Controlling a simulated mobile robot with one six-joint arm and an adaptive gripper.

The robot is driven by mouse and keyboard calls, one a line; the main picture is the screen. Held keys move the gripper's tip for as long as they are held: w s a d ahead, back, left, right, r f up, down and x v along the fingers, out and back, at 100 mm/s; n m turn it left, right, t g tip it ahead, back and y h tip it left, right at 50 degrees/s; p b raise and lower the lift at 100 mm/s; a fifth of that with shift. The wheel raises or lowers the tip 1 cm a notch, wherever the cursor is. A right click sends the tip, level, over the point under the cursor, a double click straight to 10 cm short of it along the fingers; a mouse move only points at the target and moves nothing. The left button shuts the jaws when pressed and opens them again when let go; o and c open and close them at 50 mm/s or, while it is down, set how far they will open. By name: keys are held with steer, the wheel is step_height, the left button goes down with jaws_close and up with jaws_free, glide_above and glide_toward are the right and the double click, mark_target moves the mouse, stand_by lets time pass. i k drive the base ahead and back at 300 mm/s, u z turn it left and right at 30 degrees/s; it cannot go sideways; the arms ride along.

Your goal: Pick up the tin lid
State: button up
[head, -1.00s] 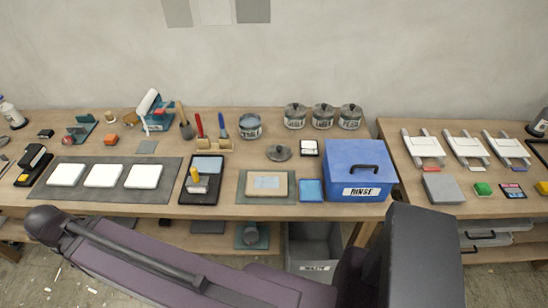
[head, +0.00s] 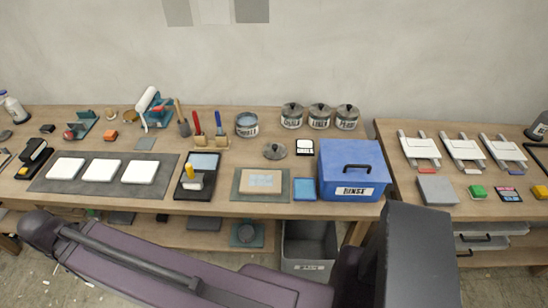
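The tin lid (head: 274,151) is a dark grey round disc with a small knob on top. It lies flat on the wooden workbench, below an open, lidless tin (head: 247,125) and left of a small black-framed white pad. Three tins with lids on (head: 319,117) stand in a row at the back, to the right of the open tin. My arm crosses the bottom of the head view in front of the bench. My gripper is not visible in this view.
A blue box labelled RINSE (head: 353,170) stands right of the lid. A wooden block on a grey mat (head: 236,192) and a blue tray (head: 305,189) lie in front of it. Upright tools in a wooden holder (head: 212,142) stand to the left. Bare bench surrounds the lid.

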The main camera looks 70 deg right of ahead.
mark_target(273, 152)
steer(key=k, duration=1.75)
steer(key=z, duration=1.85)
steer(key=i, duration=0.85)
steer(key=u, duration=0.15)
